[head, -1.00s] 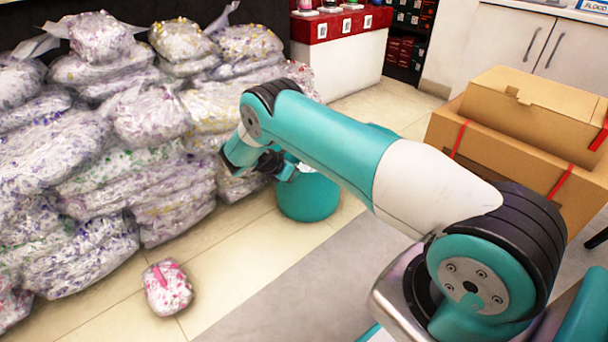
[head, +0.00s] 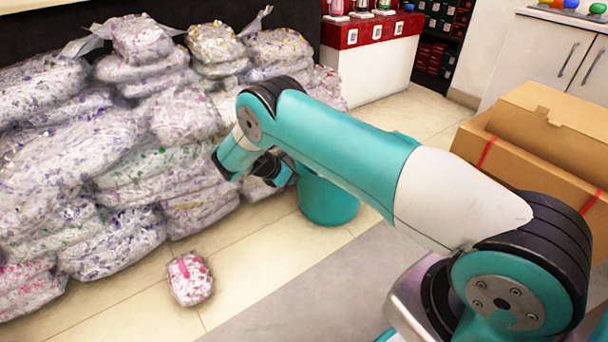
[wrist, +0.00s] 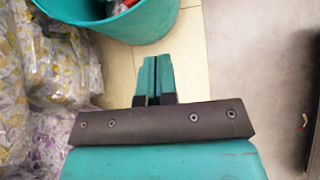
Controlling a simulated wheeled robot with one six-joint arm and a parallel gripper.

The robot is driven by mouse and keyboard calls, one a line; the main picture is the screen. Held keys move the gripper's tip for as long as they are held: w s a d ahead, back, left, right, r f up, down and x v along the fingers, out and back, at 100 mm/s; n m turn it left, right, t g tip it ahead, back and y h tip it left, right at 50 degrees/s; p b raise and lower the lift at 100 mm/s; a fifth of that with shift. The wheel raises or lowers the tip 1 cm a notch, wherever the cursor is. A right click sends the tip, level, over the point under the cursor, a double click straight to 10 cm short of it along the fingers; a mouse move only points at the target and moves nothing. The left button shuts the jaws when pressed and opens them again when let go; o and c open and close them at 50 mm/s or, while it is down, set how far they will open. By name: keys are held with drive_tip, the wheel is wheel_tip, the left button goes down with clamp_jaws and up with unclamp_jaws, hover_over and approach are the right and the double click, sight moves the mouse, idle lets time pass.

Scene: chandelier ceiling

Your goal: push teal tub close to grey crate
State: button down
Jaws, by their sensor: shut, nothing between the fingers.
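The teal tub (head: 330,205) stands on the tiled floor in the head view, partly hidden behind my arm. In the wrist view, its rim and side (wrist: 135,25) show at the top left, cut off by the frame edge. My gripper (wrist: 157,60) is shut and empty, with its fingertips together just below the tub in the wrist view. In the head view, my gripper (head: 287,176) shows small at the tub's left side; I cannot tell whether it touches. I see no grey crate in either view.
Stacked clear bags (head: 130,150) fill the left side. A small pink-marked bag (head: 190,279) lies alone on the floor. Cardboard boxes (head: 545,150) stand at the right, and a red-topped white counter (head: 370,65) at the back. Floor in front of the tub is clear.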

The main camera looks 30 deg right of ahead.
drive_tip(key=v, duration=0.3)
drive_tip(key=shift+p, duration=0.3)
drive_tip(key=shift+f, duration=0.1)
